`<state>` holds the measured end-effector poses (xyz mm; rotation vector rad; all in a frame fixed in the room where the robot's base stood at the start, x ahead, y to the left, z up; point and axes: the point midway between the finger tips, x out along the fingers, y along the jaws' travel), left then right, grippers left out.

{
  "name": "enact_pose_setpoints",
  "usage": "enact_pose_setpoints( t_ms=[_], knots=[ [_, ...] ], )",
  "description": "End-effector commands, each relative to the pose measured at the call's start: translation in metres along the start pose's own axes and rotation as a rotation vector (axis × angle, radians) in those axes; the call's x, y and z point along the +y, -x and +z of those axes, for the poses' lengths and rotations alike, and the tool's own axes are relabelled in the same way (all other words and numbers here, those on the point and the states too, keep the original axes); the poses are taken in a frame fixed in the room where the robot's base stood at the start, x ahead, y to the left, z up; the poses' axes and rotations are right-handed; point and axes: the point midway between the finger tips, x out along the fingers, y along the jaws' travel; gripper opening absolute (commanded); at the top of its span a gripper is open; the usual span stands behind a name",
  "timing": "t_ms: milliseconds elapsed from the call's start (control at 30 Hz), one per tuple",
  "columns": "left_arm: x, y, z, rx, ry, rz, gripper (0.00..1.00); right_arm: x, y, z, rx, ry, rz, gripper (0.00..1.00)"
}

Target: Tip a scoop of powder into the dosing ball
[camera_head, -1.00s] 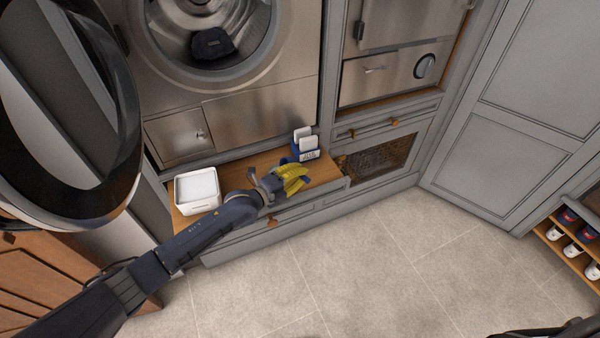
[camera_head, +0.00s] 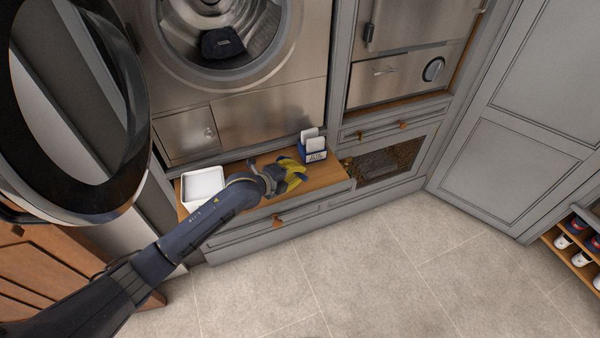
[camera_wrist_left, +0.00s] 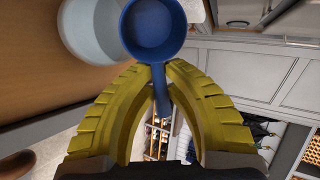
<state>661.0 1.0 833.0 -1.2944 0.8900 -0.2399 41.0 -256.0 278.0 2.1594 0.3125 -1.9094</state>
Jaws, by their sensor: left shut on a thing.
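My left gripper (camera_head: 292,177), with yellow fingers, is over the wooden top of the low drawer unit. In the left wrist view its fingertips (camera_wrist_left: 160,70) are shut on the handle of a blue scoop (camera_wrist_left: 152,24). The scoop's round bowl sticks out beyond the fingertips. I see only blue in it and no clear powder. A pale, translucent round vessel (camera_wrist_left: 88,30), perhaps the dosing ball, is beside the bowl at the upper left, partly cut off by the frame. I cannot tell their height difference. My right gripper is not in view.
A white open box (camera_head: 203,186) stands at the left end of the wooden top (camera_head: 328,176). A blue holder with white cards (camera_head: 313,150) stands at the back right. The washer with dark cloth (camera_head: 222,43) is behind. The floor in front is clear.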

Motion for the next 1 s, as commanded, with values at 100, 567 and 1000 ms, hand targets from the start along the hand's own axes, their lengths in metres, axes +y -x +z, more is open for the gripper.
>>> enact_pose_setpoints(
  t_ms=[100,567,1000],
  knots=[
    [-0.0026,-0.0004,-0.0001,0.0,0.0,0.037,0.0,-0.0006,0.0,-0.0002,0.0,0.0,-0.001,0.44],
    [-0.0029,-0.0005,-0.0002,0.001,-0.004,0.3,0.0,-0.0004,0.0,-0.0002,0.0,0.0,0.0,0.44],
    [-0.0036,-0.0015,-0.0009,0.002,-0.007,0.59,0.0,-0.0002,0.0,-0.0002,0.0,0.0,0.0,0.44]
  ],
)
